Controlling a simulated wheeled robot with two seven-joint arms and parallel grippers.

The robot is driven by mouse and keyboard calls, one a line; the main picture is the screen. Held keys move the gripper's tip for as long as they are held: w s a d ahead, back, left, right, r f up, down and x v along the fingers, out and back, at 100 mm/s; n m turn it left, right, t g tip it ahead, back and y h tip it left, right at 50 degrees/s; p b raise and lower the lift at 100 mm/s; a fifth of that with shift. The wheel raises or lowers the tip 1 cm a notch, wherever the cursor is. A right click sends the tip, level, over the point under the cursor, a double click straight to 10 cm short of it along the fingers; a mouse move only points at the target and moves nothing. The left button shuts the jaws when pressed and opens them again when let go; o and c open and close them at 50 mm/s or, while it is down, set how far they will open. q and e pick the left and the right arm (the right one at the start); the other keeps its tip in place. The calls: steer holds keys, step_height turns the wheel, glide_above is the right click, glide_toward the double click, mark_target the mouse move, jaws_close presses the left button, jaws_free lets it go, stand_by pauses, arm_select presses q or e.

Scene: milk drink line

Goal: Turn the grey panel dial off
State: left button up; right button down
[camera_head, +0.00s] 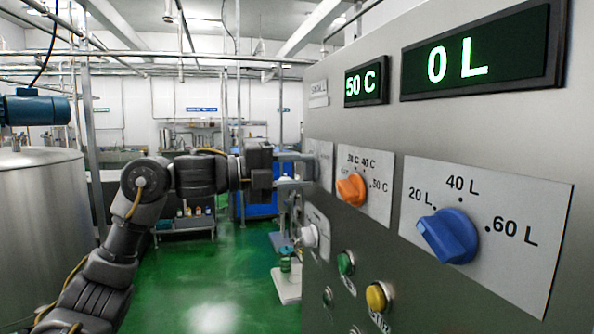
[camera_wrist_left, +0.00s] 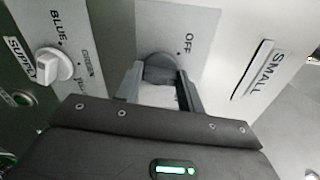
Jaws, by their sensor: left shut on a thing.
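The grey panel dial (camera_wrist_left: 160,68) sits on a light plate marked OFF (camera_wrist_left: 188,43) in the left wrist view. My left gripper (camera_wrist_left: 161,84) is shut on the dial, with one finger on each side of it. The dial's pointer direction is hard to tell between the fingers. My right gripper is not in view.
An orange dial (camera_head: 351,189), a blue dial (camera_head: 448,236), a white knob (camera_head: 309,236), a green button (camera_head: 346,262) and a yellow button (camera_head: 376,297) stick out nearby. Displays read 50 C (camera_head: 366,81) and 0 L (camera_head: 480,55). A steel tank (camera_head: 40,220) stands left. Green floor lies between.

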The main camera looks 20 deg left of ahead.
arm_select(q)
steer(key=n+p, duration=0.2)
steer(key=n, duration=0.8)
steer(key=shift+n, duration=0.3)
stand_by(0.4)
steer(key=o, duration=1)
steer(key=shift+w+d, duration=0.15)
steer(key=shift+d, duration=0.1)
steer(key=shift+b+v, duration=2.5)
steer(key=shift+v, duration=2.95)
